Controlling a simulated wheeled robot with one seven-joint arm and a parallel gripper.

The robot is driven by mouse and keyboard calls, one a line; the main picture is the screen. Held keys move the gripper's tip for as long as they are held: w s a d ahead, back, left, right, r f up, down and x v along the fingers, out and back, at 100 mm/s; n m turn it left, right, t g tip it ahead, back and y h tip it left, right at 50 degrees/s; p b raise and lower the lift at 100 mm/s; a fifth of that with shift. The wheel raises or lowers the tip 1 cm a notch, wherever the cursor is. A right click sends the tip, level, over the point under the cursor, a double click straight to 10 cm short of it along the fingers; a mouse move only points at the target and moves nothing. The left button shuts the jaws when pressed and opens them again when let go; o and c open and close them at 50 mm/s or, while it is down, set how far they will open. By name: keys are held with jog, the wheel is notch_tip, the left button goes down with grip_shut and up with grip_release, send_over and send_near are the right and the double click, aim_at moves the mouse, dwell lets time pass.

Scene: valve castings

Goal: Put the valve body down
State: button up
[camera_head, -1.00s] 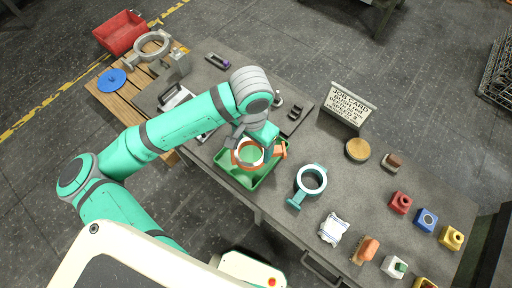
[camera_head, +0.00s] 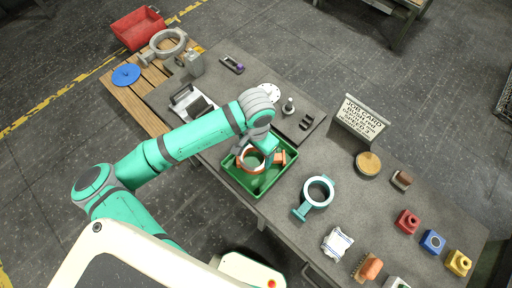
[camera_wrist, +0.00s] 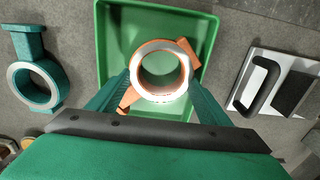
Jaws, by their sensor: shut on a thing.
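An orange valve body (camera_head: 279,157), a ring with lugs, is in my gripper (camera_head: 257,150) at the green tray (camera_head: 239,183). In the wrist view the valve body (camera_wrist: 187,47) sits between the two fingers of my gripper (camera_wrist: 163,95), which are shut on it from both sides. Its bright ring end faces the camera, and the green tray (camera_wrist: 103,40) lies below and around it. I cannot tell whether the valve body touches the tray floor. A teal valve body (camera_head: 318,192) lies on the table just right of the tray and also shows in the wrist view (camera_wrist: 40,85).
The grey table (camera_head: 285,215) holds a job card stand (camera_head: 360,118), a round wooden-topped piece (camera_head: 368,163), several coloured blocks and a brush (camera_head: 368,268). A handled plate (camera_wrist: 270,85) lies beside the tray. A pallet with a grey ring (camera_head: 167,43) and a red bin (camera_head: 138,28) stands behind.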

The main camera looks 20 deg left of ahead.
jog(key=shift+s+a, duration=0.15)
jog(key=o, duration=1.8)
jog(key=shift+f, duration=0.1)
jog(key=shift+r, duration=0.3)
notch_tip(320, 180, up, 12)
jog(key=shift+f, duration=0.15)
